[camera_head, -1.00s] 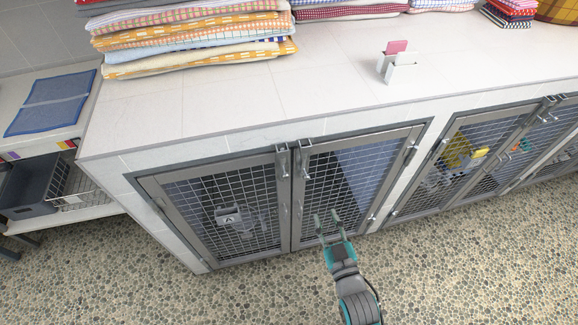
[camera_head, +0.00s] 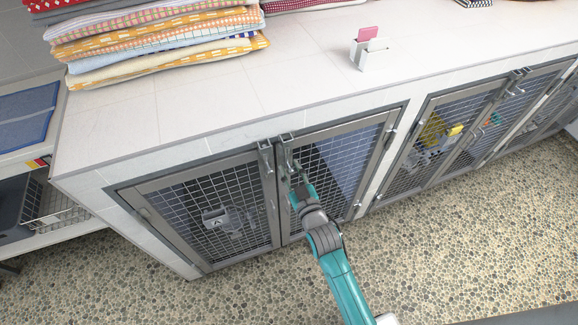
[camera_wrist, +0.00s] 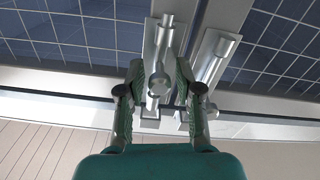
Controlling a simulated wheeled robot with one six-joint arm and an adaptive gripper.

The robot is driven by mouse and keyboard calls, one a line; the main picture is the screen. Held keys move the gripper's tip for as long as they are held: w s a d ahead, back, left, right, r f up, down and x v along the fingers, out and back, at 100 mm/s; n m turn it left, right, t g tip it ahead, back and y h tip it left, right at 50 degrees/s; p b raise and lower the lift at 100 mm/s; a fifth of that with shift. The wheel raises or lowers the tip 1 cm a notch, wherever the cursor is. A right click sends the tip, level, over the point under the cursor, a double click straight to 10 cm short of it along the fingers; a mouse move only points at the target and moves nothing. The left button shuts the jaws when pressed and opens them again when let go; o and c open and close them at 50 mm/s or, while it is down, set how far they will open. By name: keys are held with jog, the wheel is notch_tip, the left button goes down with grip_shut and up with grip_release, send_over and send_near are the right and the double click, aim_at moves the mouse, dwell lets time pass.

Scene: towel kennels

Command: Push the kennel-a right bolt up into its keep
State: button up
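The kennel has two mesh doors under the white tiled counter, each with a metal bolt at the top where they meet. The right bolt (camera_head: 287,146) is beside the left bolt (camera_head: 266,157). My gripper (camera_head: 296,171) is at the top of the right door, over the right bolt's lower part. In the wrist view, the right bolt (camera_wrist: 160,62) stands between the two fingers of my gripper (camera_wrist: 160,82), its round knob between the pads with narrow gaps seeming to show. The left bolt (camera_wrist: 214,58) is outside the right-hand finger. Whether the bolt end is inside its keep is unclear.
Folded towels (camera_head: 160,35) and a small white holder with a pink card (camera_head: 370,48) stand on the counter (camera_head: 230,95). Another kennel (camera_head: 430,145) with yellow and grey things inside is to the right. A shelf with a blue cloth (camera_head: 25,115) is at left. The pebbled floor in front is clear.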

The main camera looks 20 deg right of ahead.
aim_at(287, 156)
jog(key=shift+w, duration=0.7)
jog(key=shift+c, duration=0.3)
grip_shut()
jog(key=shift+r, duration=1.9)
jog(key=shift+o, duration=0.2)
grip_release()
